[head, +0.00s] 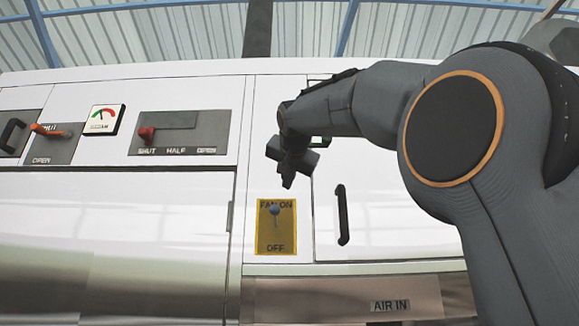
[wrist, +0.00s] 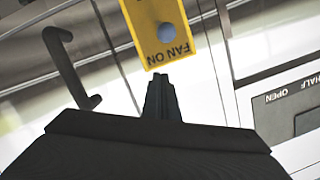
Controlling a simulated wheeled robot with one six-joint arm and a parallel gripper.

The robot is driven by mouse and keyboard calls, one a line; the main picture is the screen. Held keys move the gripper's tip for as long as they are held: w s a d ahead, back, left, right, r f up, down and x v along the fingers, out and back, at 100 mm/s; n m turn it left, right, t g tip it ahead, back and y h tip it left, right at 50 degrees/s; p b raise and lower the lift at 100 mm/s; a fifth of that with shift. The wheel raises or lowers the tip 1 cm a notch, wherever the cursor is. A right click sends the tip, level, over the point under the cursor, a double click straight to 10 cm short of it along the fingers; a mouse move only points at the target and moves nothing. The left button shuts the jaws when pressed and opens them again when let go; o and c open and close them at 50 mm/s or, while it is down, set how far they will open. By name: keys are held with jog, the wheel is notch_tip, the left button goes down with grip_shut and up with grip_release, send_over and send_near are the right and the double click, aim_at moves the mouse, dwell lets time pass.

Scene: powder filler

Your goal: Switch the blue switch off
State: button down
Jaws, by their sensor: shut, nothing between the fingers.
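The blue switch (head: 275,210) is a small blue ball-ended lever on a yellow plate (head: 276,240) marked FAN ON at the top and OFF at the bottom. Its knob sits at the FAN ON end. My gripper (head: 288,184) is shut and empty, just above the plate's top edge in the head view and apart from the knob. In the wrist view the shut fingertips (wrist: 160,78) point at the FAN ON end of the plate, with the blue knob (wrist: 166,32) beyond them. The OFF end is cut off there.
A black door handle (head: 343,215) stands out right of the plate; it also shows in the wrist view (wrist: 70,68). A red knob (head: 147,134) on a SHUT, HALF, OPEN panel and an orange lever (head: 50,130) lie to the left. The panel below the plate is clear.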

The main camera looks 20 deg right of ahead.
aim_at(275, 217)
jog(key=shift+w+a+f+p, duration=0.2)
jog(key=shift+w+f, duration=0.25)
jog(key=shift+f, duration=0.2)
jog(key=shift+w+a+f+p, duration=0.1)
jog(key=shift+w+a+f, duration=0.15)
jog(key=shift+w+f, duration=0.35)
jog(key=shift+w+a+f+p, duration=0.1)
jog(key=shift+w+a+f, duration=0.2)
jog(key=shift+f, duration=0.45)
jog(key=shift+d, duration=0.1)
jog(key=shift+f+b, duration=0.2)
jog(key=shift+b, duration=0.5)
